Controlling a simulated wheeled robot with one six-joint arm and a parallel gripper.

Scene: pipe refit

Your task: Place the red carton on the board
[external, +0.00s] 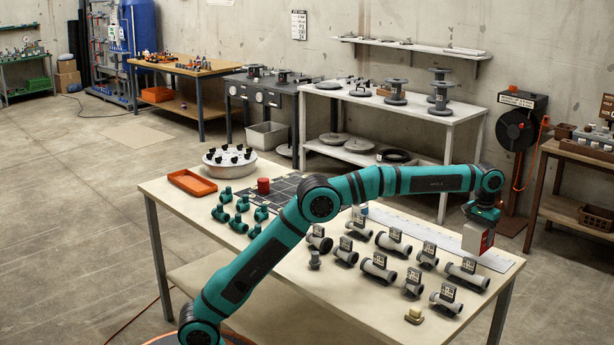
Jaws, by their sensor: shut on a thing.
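My gripper (483,213) is at the right end of the table, pointing down and shut on the red carton (476,240). The carton is a box with a pale face toward the camera and red on its right side. It hangs upright over the right end of a long pale strip; whether it touches the surface below I cannot tell. A dark board with a grid of light lines (284,183) lies on the left half of the table, partly hidden by my arm. A red cylinder (263,186) stands on this board.
Several grey pipe fittings with labels (379,268) fill the right front of the table (290,262). Several teal fittings (222,213) stand left of my arm. An orange tray (192,182) and a round white holder with black knobs (230,161) are at the back left. A small brass piece (414,315) is near the front edge.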

